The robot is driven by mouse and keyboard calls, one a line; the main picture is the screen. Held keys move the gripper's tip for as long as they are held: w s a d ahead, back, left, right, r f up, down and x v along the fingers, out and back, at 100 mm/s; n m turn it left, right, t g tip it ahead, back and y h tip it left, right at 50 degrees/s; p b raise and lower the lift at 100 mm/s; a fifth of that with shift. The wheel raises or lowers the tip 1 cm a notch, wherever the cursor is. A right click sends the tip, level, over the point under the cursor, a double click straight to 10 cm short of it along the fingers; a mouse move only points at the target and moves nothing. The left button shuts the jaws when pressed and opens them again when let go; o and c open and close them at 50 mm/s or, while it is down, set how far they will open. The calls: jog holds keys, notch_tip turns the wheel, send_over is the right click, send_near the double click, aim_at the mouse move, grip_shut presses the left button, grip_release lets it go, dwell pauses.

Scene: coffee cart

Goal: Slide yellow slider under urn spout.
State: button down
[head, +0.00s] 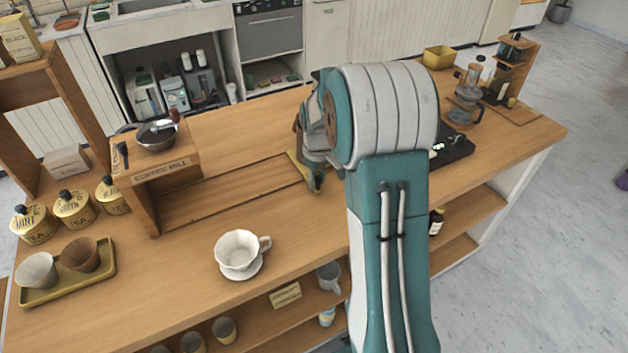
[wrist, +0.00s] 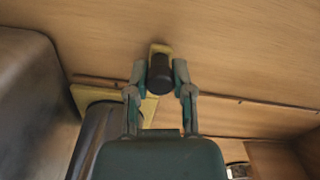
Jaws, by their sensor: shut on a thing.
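The yellow slider (head: 294,160) lies flat at the right end of a slot in the wooden counter, partly hidden by my arm in the head view. In the wrist view yellow parts of the slider (wrist: 90,95) show beside and beyond a dark round knob (wrist: 160,76). My gripper (head: 316,182) is low at the counter by the slider. In the wrist view my gripper (wrist: 160,72) is shut on the dark knob, one finger on each side. A large grey body (wrist: 25,95) at the wrist view's left may be the urn. I cannot make out its spout.
The slotted track (head: 235,195) runs left to the wooden coffee mill stand (head: 155,175). A white cup-shaped dripper (head: 238,250) stands near the front edge. Tea tins (head: 72,208) and a yellow tray (head: 112,268) are at left. A glass press (head: 466,100) stands at right.

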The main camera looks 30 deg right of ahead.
jog(key=c, duration=0.7)
grip_release()
jog(key=shift+s+d+f, duration=0.1)
jog(key=shift+d, duration=0.05)
jog(key=shift+o, duration=1.1)
jog(key=shift+d, duration=0.25)
jog(key=shift+r, duration=0.35)
notch_tip(320, 180, up, 11)
jog(key=shift+r, duration=0.15)
